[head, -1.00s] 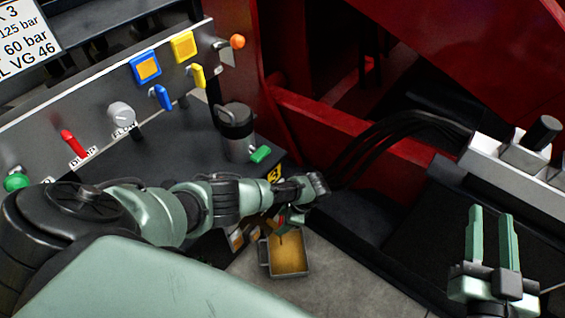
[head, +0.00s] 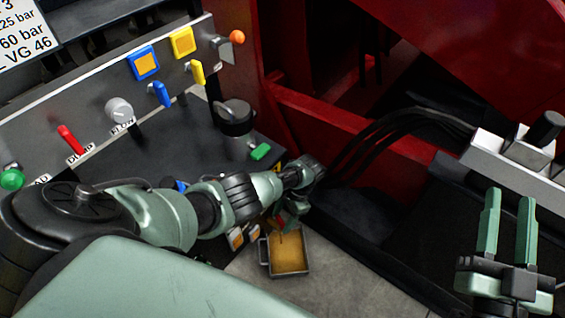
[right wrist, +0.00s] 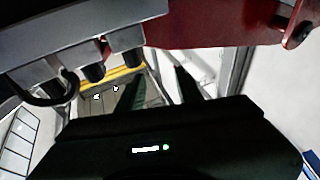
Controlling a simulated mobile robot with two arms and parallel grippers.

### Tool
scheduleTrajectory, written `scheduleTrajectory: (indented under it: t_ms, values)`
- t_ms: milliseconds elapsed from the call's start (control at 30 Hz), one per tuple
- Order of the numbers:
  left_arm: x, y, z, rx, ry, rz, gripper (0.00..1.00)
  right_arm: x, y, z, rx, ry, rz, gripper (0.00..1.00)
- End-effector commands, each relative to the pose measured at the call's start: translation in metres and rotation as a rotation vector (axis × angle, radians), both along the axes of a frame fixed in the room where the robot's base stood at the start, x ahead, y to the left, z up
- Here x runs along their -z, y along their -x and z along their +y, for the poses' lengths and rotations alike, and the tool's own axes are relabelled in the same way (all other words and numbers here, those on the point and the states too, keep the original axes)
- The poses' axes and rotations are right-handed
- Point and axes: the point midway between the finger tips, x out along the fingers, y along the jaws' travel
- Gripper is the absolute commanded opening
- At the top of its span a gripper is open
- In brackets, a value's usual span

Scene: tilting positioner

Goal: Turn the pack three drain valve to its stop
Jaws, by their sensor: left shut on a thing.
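My left gripper (head: 293,214) is low at the front of the dark cabinet, just above a metal tray (head: 262,255) holding amber liquid. It is shut on a small red handle (head: 279,223), which looks like the drain valve's; my wrist and fingers hide most of the valve. Whether the handle is against a stop cannot be seen. My right gripper (head: 508,207) is open and empty at the lower right, its two green fingers pointing up in the head view. The same fingers show apart in the right wrist view (right wrist: 160,88).
A grey panel carries a red lever (head: 70,139), a grey knob (head: 119,110), blue (head: 161,94) and yellow (head: 198,72) levers. A dark canister (head: 235,128) stands behind my left wrist. Black hoses (head: 400,122) run past a red frame (head: 330,125). Grey floor is open around the tray.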

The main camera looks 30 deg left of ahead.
Motion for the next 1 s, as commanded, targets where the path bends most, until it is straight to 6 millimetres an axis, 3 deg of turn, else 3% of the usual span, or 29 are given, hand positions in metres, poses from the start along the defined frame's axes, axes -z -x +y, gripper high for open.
scheduleTrajectory:
  t_ms: [433,467,500,533,900,1000]
  values:
    - [0.0,0.0,-0.002,-0.007,0.003,0.0,0.14,-0.001,0.0,0.0,0.0,-0.001,-0.004,0.35]
    - [0.0,0.0,-0.002,-0.007,0.003,0.0,0.63,-0.001,0.0,0.0,0.0,-0.001,-0.004,0.35]
    - [0.0,0.0,-0.001,-0.007,0.003,0.0,0.74,-0.001,0.0,0.0,0.0,-0.001,-0.004,0.35]
    - [0.0,0.0,-0.001,-0.007,0.002,0.0,0.76,-0.001,0.0,0.0,0.0,-0.002,-0.004,0.35]
    - [-0.002,-0.001,-0.001,-0.007,0.001,-0.001,0.76,-0.001,0.0,0.0,0.0,0.0,0.002,0.35]
    - [-0.008,-0.003,-0.001,-0.007,0.001,-0.001,0.76,0.011,-0.003,0.0,0.002,0.016,0.066,0.35]
